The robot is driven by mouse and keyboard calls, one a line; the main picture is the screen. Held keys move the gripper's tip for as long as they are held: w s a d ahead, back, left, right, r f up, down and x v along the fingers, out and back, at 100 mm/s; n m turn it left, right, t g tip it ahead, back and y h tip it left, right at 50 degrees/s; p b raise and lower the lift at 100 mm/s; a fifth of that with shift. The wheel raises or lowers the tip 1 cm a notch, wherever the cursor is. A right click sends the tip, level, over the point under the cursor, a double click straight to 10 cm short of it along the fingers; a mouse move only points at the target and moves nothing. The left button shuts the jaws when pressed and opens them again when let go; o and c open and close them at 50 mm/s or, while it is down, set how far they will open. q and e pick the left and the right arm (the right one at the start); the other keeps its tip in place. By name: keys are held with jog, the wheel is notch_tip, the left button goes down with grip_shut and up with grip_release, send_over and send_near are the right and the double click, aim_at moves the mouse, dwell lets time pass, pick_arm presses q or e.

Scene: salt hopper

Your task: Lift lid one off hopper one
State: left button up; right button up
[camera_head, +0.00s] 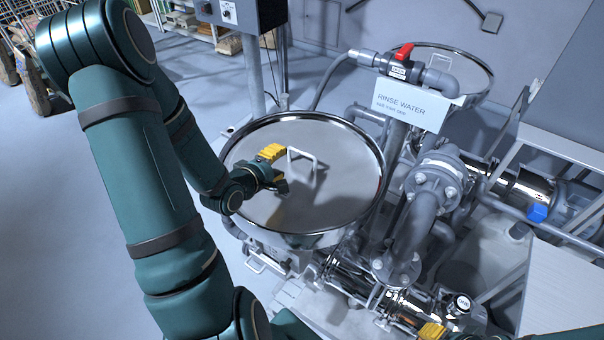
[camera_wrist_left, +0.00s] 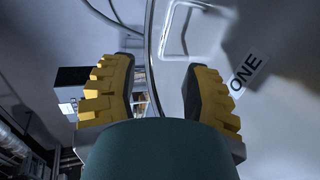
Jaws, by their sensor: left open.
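Lid one (camera_head: 315,205) is a round, shiny metal disc lying on hopper one (camera_head: 275,240), with a raised U-shaped bar handle (camera_head: 302,155) in its middle. In the left wrist view the handle (camera_wrist_left: 165,38) shows at the top, with a label reading ONE (camera_wrist_left: 248,72) on the lid. My left gripper (camera_head: 277,170) is open over the lid, just left of the handle. Its yellow padded fingers (camera_wrist_left: 160,92) are spread with nothing between them, and the handle lies beyond their tips. A yellow pad of my right gripper (camera_head: 432,331) shows at the bottom edge, mostly cut off.
A RINSE WATER sign (camera_head: 415,108) and a red-handled valve (camera_head: 403,52) stand right of the hopper. Another round lid (camera_head: 440,60) is behind them. Grey pipes (camera_head: 415,225) crowd the right side. A control box (camera_head: 235,14) is on a post behind.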

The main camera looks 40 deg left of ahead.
aim_at(301, 152)
pick_arm(q)
jog(key=b, duration=0.3)
jog(key=shift+w+d+f, duration=0.1)
jog(key=shift+w+f, duration=0.15)
jog(key=x, duration=0.4)
jog(key=shift+w+f+b, duration=0.1)
jog(key=shift+w+b, duration=0.2)
jog(key=shift+w, duration=0.1)
jog(key=shift+w+f, duration=0.1)
jog(key=shift+w, duration=0.3)
jog(key=x, duration=0.4)
jog(key=shift+d+f+b, duration=0.15)
jog(key=shift+f+b, duration=0.15)
jog(key=shift+b, duration=0.1)
jog(key=shift+w+f, duration=0.1)
jog(key=shift+w, duration=0.4)
grip_shut()
